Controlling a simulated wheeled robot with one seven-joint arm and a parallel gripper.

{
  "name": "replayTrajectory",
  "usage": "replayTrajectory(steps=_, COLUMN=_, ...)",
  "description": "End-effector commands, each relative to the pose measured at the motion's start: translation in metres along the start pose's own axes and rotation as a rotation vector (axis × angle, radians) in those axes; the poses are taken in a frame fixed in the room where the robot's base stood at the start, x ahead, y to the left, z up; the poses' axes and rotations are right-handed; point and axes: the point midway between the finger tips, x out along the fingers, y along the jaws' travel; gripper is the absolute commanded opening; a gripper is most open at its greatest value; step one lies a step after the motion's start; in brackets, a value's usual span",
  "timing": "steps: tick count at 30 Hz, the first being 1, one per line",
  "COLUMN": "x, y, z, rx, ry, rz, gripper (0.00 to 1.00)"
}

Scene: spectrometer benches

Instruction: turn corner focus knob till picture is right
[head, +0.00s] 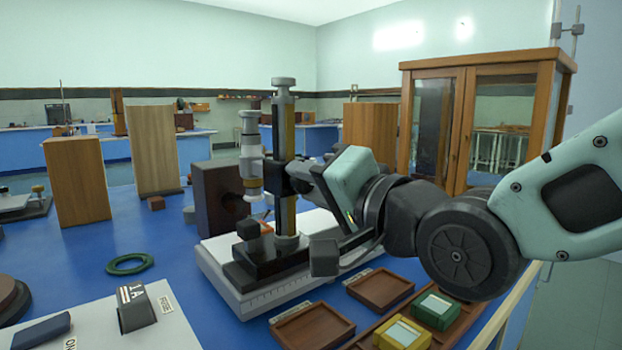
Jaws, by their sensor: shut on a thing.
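A travelling microscope stands on the blue bench in the head view, with a white base (232,290), an upright brass-and-black column (283,130) and a pale viewing tube (250,150) at the column's left. My gripper (298,180) reaches in from the right and is shut at the carriage on the column's right side. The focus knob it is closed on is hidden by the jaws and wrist. No focused picture or screen can be made out.
A dark wooden block with a round hole (215,190) stands behind the microscope. Wooden trays (313,328) and green and yellow boxes (436,310) lie in front at right. A green ring (130,264) lies on clear bench at left. A glazed cabinet (485,125) stands behind my arm.

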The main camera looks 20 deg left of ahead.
Motion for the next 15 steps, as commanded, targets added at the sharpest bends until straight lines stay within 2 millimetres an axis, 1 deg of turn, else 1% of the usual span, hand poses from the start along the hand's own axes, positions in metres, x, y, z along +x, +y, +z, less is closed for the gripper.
replayTrajectory(steps=7, x=-0.0003, y=0.0013, z=0.0001, rx=0.082, ry=-0.001, rz=0.003, gripper=0.07)
replayTrajectory(steps=15, x=-0.0003, y=0.0014, z=0.0006, rx=0.105, ry=-0.001, rz=0.003, gripper=0.07)
